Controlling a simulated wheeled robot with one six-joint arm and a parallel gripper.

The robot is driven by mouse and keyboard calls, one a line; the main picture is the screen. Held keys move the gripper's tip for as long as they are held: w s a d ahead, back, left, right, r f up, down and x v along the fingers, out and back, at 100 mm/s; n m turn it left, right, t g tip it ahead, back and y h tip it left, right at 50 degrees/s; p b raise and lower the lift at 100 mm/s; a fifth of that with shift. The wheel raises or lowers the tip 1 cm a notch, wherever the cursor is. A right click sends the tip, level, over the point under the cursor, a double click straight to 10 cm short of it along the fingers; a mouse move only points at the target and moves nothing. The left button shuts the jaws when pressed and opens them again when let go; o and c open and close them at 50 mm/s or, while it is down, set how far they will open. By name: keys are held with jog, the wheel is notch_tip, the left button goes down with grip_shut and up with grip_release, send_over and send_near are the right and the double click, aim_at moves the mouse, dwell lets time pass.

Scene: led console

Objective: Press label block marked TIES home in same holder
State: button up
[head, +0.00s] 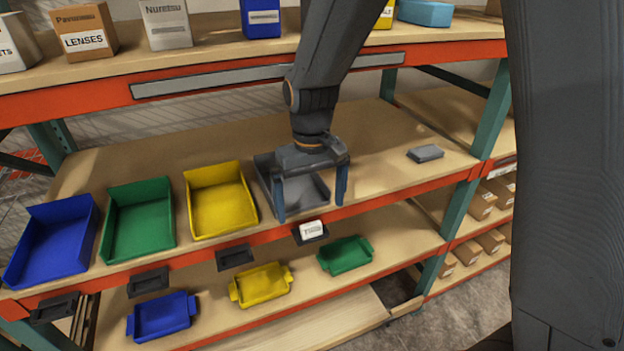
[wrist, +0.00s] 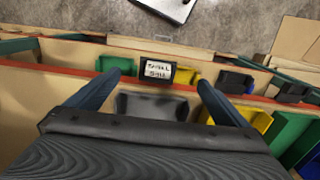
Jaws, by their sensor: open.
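A white label block (head: 312,229) sits in a black holder (head: 311,240) on the orange shelf edge, in front of the grey bin (head: 318,190). It looks slightly raised at the holder's upper side; how deep it sits I cannot tell. In the wrist view, the label block (wrist: 158,71) faces up inside the dark holder frame (wrist: 144,76); its dark print is too blurred to read surely. My gripper (head: 310,209) is open and empty, pointing down above the grey bin's front. In the wrist view, my gripper's fingertips (wrist: 159,79) stand apart on either side of the label, not visibly touching it.
Blue (head: 52,240), green (head: 140,220) and yellow (head: 220,205) bins stand to the left. Dark holders (head: 235,257) on the edge below them look empty. Small trays (head: 262,285) sit on the lower shelf. A grey block (head: 425,153) lies right; board around it is clear.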

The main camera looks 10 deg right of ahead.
aim_at(312, 226)
jog(key=shift+w+a, duration=0.1)
jog(key=shift+a, duration=0.05)
jog(key=shift+d+f+b, duration=0.25)
jog(key=shift+f+b, duration=0.55)
jog(key=shift+f, duration=0.1)
notch_tip(312, 226, down, 4)
jog(key=b, duration=0.3)
jog(key=shift+f+b, duration=0.25)
jog(key=shift+b, duration=0.15)
jog(key=shift+f+b, duration=0.3)
jog(key=shift+f, duration=1)
jog(key=c, duration=1.3)
